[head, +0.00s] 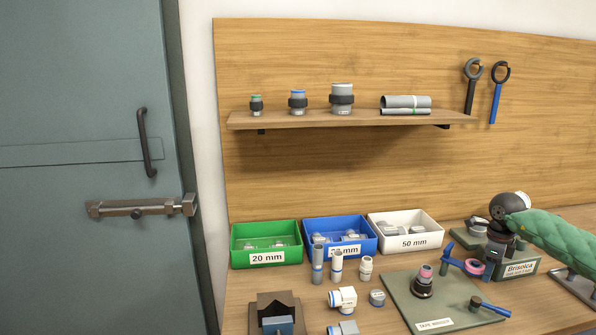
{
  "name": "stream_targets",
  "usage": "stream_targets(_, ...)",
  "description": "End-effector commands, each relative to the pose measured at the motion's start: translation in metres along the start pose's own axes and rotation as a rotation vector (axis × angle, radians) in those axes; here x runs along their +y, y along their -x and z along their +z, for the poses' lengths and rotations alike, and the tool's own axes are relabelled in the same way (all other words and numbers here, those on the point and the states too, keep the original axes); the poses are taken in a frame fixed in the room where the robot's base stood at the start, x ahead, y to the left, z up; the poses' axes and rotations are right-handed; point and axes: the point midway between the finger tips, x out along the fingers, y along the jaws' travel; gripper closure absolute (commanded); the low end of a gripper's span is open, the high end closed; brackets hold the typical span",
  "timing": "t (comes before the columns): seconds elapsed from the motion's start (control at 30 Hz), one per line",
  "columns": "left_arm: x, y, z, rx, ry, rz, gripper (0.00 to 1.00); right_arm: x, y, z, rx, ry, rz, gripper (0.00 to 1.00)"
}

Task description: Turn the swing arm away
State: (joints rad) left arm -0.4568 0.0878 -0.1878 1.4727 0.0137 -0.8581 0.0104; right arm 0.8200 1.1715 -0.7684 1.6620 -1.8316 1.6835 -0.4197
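A blue arm-like part (456,262) with a pink ring sits beside the grey block labelled "Brisolca" (519,268), at the lower right. I cannot tell for sure if it is the swing arm. Another part with a blue handle (494,308) lies on the green-grey mat (400,296), beside a dark spindle with a pink roll (424,283). My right gripper (496,246) reaches in from the right, pointing down over the block, close to the blue part. Its fingers are dark and partly hidden; contact and opening are unclear. My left gripper is out of view.
Green (266,255), blue (340,246) and white (406,242) bins stand at the back of the bench. Several loose fittings stand in front of them. A shelf (350,119) with fittings and two hanging wrenches are on the wooden wall. A bolted door (90,170) is at left.

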Motion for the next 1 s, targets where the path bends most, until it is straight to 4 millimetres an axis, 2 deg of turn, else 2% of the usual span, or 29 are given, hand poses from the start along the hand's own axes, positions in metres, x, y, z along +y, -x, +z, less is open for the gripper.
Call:
stream_targets(0.23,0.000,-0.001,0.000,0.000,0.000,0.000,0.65,-0.002,0.000,0.001,0.000,0.016,0.000,0.65)
stream_targets(1.0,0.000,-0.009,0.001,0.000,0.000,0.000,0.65,-0.033,0.000,0.006,-0.001,0.277,0.000,0.65)
